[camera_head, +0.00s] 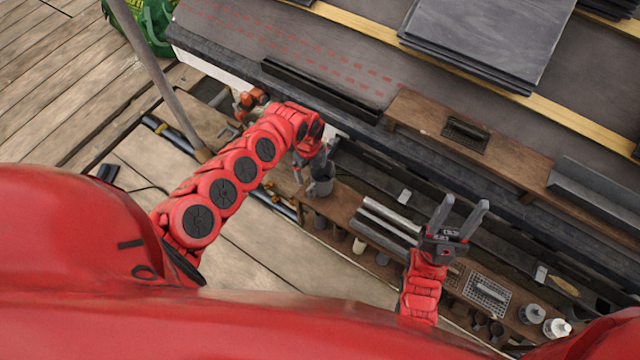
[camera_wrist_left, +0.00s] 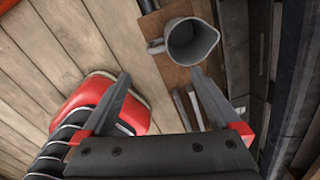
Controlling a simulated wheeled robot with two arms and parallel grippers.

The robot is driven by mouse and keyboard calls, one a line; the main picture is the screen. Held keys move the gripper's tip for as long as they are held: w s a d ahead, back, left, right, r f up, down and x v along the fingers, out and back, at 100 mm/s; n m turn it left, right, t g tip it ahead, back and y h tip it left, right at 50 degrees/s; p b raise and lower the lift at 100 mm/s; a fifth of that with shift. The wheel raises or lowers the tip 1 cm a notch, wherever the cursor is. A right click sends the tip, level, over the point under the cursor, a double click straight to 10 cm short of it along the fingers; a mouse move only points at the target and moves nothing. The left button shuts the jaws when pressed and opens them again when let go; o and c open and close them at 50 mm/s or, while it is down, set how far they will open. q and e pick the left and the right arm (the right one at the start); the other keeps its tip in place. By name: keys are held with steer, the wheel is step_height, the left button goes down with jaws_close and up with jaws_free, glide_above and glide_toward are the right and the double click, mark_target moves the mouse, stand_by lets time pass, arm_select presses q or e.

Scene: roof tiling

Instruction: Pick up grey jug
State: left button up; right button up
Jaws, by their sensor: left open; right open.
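The grey jug (camera_head: 320,180) stands at the left end of a brown wooden shelf, just beyond my left gripper (camera_head: 310,163) in the head view. In the left wrist view the grey jug (camera_wrist_left: 191,41) shows its open mouth, with its handle on the left and its spout on the right. My left gripper (camera_wrist_left: 160,82) is open, and its fingers point toward the jug without closing around it. My right gripper (camera_head: 462,212) is open and empty above the shelf, to the right of the jug.
Grey metal pipes (camera_head: 388,222) lie on the shelf (camera_head: 345,208) right of the jug. Dark slates (camera_head: 490,35) lie on the roof above. Wooden planks (camera_head: 60,90) run at left.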

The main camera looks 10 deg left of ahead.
arm_select(q)
step_height(320, 180, down, 12)
steer(key=b, duration=0.6)
steer(key=shift+a+b, duration=0.1)
steer(key=shift+b, duration=0.25)
steer(key=f+b, duration=0.4)
steer(key=f, duration=0.1)
steer(key=shift+w+f, duration=0.2)
steer(key=shift+f, duration=0.05)
steer(key=shift+r, duration=0.1)
steer(key=shift+c, duration=0.4)
jaws_close()
